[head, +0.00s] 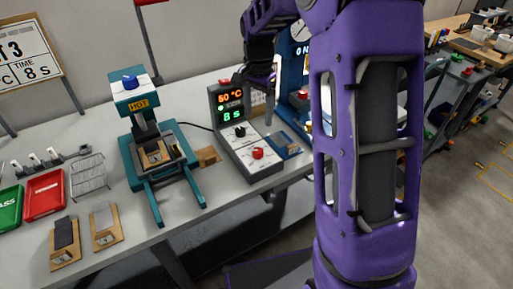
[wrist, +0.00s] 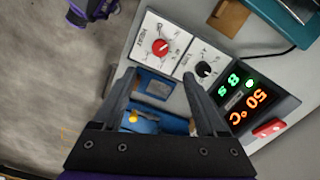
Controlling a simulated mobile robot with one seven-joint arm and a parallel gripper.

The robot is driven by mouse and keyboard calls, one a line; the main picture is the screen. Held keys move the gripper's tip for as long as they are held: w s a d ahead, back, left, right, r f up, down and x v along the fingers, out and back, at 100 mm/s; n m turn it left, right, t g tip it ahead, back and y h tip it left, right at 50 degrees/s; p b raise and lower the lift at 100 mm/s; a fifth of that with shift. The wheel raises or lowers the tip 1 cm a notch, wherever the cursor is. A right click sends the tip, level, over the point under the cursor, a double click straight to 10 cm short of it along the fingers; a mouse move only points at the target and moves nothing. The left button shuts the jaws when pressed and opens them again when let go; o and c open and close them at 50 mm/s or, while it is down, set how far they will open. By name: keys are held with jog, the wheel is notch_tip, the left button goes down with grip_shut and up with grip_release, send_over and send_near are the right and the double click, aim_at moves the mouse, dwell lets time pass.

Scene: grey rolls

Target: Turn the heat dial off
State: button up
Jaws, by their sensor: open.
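The control box (head: 250,160) stands on the bench with a red dial (head: 257,153) and a black dial (head: 240,131) on its sloped face. The wrist view also shows the red dial (wrist: 160,47) and the black dial (wrist: 204,69). Their small labels are too blurred to read surely, so I cannot confirm which is the heat dial. The display (wrist: 242,98) shows 50 °C and 8 s. My gripper (wrist: 158,82) is open and empty above the box area, its fingers apart from both dials.
A teal press (head: 155,155) marked HOT stands left of the box. A blue device (head: 290,65) and a blue tray (head: 284,145) are on the right. A red switch (wrist: 268,128) sits beside the display. Red (head: 44,193) and green (head: 8,210) trays lie far left.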

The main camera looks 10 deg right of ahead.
aim_at(258, 150)
notch_tip(258, 150, down, 14)
jog(key=shift+r+b, duration=0.2)
jog(key=shift+b, duration=0.25)
jog(key=shift+c, duration=0.3)
grip_shut()
